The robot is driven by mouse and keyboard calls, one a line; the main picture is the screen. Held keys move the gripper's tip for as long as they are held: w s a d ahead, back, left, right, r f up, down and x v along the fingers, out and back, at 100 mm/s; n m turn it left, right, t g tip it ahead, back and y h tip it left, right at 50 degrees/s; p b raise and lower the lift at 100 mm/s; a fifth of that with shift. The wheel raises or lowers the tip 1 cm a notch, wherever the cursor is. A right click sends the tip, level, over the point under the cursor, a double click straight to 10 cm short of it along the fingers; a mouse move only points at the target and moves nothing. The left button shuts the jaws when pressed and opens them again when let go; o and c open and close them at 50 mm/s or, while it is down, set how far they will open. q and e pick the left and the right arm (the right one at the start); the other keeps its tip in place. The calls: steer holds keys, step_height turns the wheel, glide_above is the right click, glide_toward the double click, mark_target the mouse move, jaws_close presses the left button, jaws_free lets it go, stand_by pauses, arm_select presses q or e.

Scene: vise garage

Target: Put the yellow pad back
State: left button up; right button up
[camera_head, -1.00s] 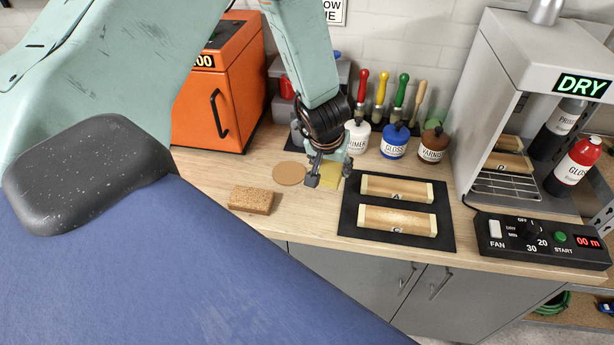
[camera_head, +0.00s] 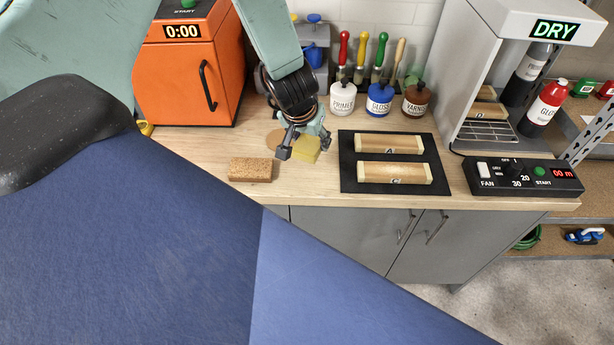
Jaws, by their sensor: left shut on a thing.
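My left gripper (camera_head: 303,150) reaches down from the top with its fingers shut on the yellow pad (camera_head: 308,149). The pad is just above or on the wooden bench; I cannot tell which. A flat round tan disc (camera_head: 275,141) lies behind and left of the gripper, partly covered by it. A brown cork-like block (camera_head: 250,169) lies on the bench to the front left, apart from the pad. My right gripper is not in view.
A black mat (camera_head: 347,176) with two wooden blocks lies right of the pad. Primer, gloss and varnish jars (camera_head: 380,99) stand behind. An orange oven (camera_head: 175,85) is at the left, a grey drying cabinet (camera_head: 470,60) at the right. The bench's front strip (camera_head: 300,193) is clear.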

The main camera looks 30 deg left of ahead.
arm_select(q)
steer(key=shift+f, duration=0.15)
steer(key=b, duration=0.4)
glide_above(313, 172)
steer(key=s, duration=0.1)
steer(key=f, duration=0.6)
steer(key=shift+d, duration=0.2)
steer(key=shift+a+f, duration=0.1)
steer(key=shift+s+f+b, duration=0.2)
steer(key=shift+f+b, duration=0.15)
steer(key=shift+b, duration=0.15)
steer(key=f+b, duration=0.2)
steer(key=f, duration=0.1)
steer(key=shift+d, duration=0.2)
steer(key=shift+w+a, duration=0.1)
steer(key=shift+w, duration=0.05)
steer(key=shift+s, duration=0.2)
